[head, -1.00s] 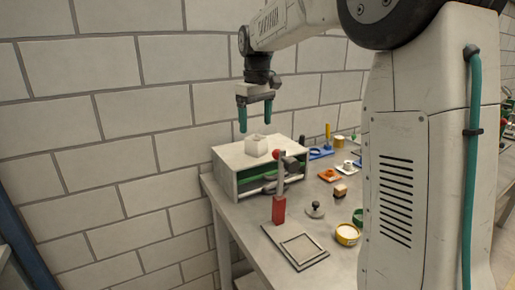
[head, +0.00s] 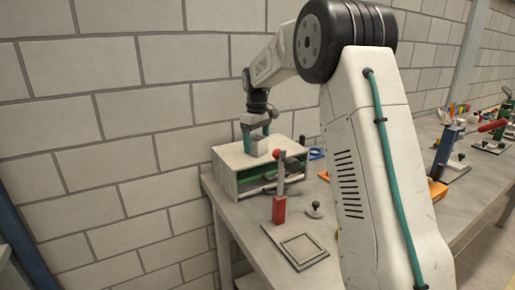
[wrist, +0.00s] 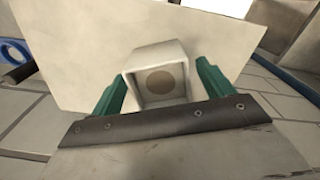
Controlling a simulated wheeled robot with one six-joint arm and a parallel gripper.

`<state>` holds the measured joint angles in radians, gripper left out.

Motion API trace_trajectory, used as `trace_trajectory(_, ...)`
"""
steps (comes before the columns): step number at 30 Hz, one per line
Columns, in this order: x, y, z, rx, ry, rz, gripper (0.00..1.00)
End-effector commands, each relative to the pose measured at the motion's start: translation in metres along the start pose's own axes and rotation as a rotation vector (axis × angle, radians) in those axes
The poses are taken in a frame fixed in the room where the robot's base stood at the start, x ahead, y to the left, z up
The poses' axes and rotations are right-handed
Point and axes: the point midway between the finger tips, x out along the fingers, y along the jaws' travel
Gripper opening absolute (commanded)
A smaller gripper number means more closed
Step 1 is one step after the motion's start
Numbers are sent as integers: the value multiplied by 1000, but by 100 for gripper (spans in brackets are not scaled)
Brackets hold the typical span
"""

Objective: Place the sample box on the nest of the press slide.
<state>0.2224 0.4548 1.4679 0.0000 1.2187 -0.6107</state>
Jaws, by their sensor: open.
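The sample box (head: 262,147) is a small white box on top of a pale cabinet (head: 222,172). In the wrist view the box (wrist: 141,62) shows its open face, with a round brownish spot inside. My gripper (head: 256,141) is open, lowered to the box. Its two green fingers (wrist: 160,84) stand on either side of it; whether they touch it I cannot tell. A flat plate with a square outlined area (head: 299,249) lies near the table's front edge, beside a red post with a red-knobbed lever (head: 279,208). I cannot tell if it is the press slide's nest.
The cabinet stands at the table's left end, near the block wall. A small round knobbed piece (head: 314,209) sits on the table. My arm hides the middle of the table. Further right stand a blue lever device (head: 446,150) and other fixtures.

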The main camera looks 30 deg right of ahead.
Motion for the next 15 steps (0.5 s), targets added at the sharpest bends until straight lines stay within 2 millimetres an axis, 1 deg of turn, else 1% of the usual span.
trace_trajectory(1, 5, 0, 0, 0, -1, -1, 80)
trace_trajectory(3, 8, 0, 0, 0, -1, 0, 80)
trace_trajectory(9, 8, -1, 0, -1, 0, 0, 80)
trace_trajectory(10, 8, -1, 0, -1, 0, 0, 74)
trace_trajectory(11, 8, -1, 0, -1, 0, 0, 66)
trace_trajectory(12, 8, -1, 0, -1, 0, 0, 55)
trace_trajectory(14, 8, -1, 0, -1, 0, 0, 38)
trace_trajectory(15, 8, -1, 0, -1, 0, 0, 27)
